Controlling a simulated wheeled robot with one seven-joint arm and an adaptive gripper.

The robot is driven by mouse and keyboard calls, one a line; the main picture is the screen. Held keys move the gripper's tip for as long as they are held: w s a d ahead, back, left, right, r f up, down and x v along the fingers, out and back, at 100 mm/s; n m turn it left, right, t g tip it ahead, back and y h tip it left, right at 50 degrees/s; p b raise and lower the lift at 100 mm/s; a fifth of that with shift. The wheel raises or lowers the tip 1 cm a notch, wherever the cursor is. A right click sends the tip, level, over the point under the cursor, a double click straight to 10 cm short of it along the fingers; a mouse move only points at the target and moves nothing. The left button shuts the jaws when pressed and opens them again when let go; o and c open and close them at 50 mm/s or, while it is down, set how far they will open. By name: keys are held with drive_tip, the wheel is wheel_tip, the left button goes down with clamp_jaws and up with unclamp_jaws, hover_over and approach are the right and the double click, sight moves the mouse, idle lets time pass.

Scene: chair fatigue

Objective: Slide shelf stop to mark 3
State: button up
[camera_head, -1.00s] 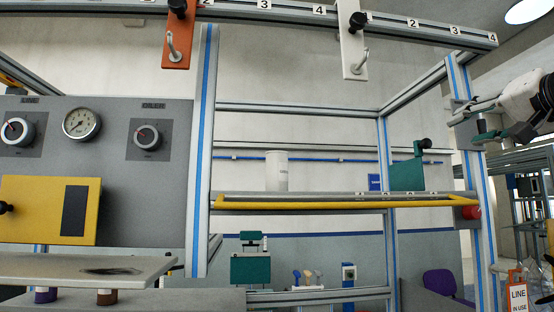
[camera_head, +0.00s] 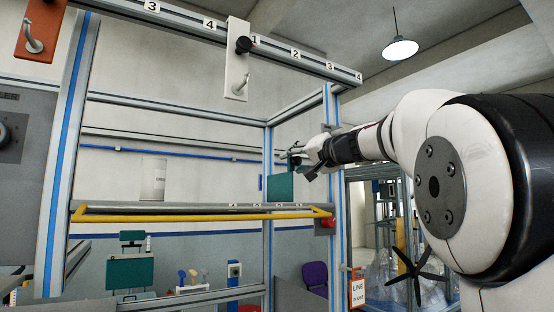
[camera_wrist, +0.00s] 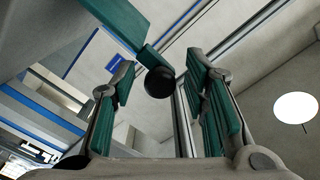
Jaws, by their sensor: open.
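The shelf stop (camera_head: 281,187) is a green plate standing near the right end of the shelf (camera_head: 150,208). In the wrist view its green body (camera_wrist: 108,22) is at the upper left, with an arm ending in a round black knob (camera_wrist: 159,82). My gripper (camera_head: 297,157) is at the stop's upper right in the head view. In the wrist view my open gripper (camera_wrist: 162,75) has its green-padded fingers either side of the knob, with gaps showing. Small number plates (camera_head: 258,206) run along the shelf edge, too small to read.
An upright post (camera_head: 329,170) is close by my gripper. A white hanger (camera_head: 236,65) is on the top rail.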

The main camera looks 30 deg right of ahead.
clamp_jaws()
drive_tip(key=a+b, duration=0.2)
drive_tip(key=a, duration=1)
drive_tip(key=shift+s, duration=0.2)
unclamp_jaws()
drive_tip(key=shift+s, duration=0.1)
drive_tip(key=s, duration=1.2)
drive_tip(key=shift+d, duration=0.2)
